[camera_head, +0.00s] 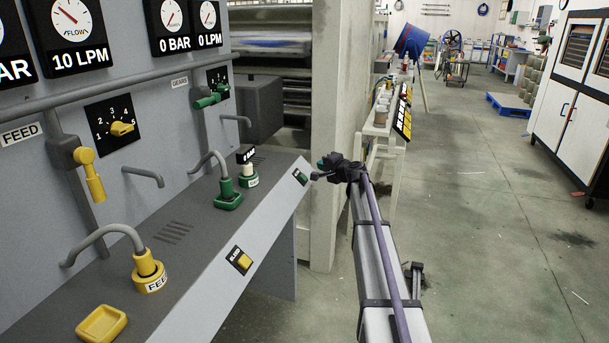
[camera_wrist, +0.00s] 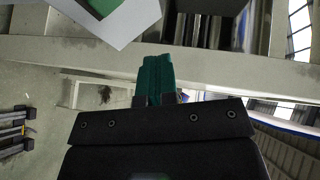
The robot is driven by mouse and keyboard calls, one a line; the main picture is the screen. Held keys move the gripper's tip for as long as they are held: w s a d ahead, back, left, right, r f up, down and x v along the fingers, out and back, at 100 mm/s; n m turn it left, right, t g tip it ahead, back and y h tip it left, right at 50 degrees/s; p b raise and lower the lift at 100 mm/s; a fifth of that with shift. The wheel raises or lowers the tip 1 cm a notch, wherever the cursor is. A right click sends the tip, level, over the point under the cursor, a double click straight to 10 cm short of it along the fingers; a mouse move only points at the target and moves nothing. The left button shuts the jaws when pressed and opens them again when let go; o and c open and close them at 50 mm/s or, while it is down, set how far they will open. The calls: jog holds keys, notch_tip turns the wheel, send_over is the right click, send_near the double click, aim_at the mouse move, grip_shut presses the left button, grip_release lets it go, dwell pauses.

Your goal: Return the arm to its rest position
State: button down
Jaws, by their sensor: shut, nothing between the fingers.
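My arm reaches away from the lower right of the head view, past the right end of the grey control panel (camera_head: 195,275). My gripper (camera_head: 322,165) is at its far end, close to the panel's right edge near a green button (camera_head: 300,177). In the wrist view the teal fingers of my gripper (camera_wrist: 157,75) are together with nothing between them. A green patch on a light plate, likely that button (camera_wrist: 100,5), shows at the top left there, apart from the fingertips. Whether the gripper touches the panel edge is hard to tell.
The panel carries a yellow button (camera_head: 243,261), a yellow feed valve (camera_head: 149,270), a green valve (camera_head: 228,194) and a yellow knob (camera_head: 122,129). A pale machine post (camera_head: 327,110) stands just behind my gripper. A bench (camera_head: 380,125) stands beyond. The floor (camera_head: 490,230) at right is open.

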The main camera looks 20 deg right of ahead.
jog(key=shift+f, duration=0.1)
jog(key=s+a+f+n+g, duration=0.5)
jog(key=s+a, duration=0.3)
jog(key=s, duration=0.4)
jog(key=s+a+f+n+g, duration=0.5)
jog(key=s+a, duration=0.3)
jog(key=s, duration=0.4)
jog(key=s+a+f+n+g+h, duration=0.1)
jog(key=s+a+f+g+h, duration=0.2)
jog(key=s, duration=0.8)
jog(key=s+a+f+n+g+h, duration=0.15)
jog(key=s+a, duration=0.35)
jog(key=s, duration=0.6)
notch_tip(320, 180, up, 20)
jog(key=a+p, duration=0.2)
jog(key=p, duration=1.6)
jog(key=shift+a+f+n+g+y+p, duration=0.25)
jog(key=shift+a+n+g+y+p, duration=0.1)
jog(key=shift+n+g, duration=0.1)
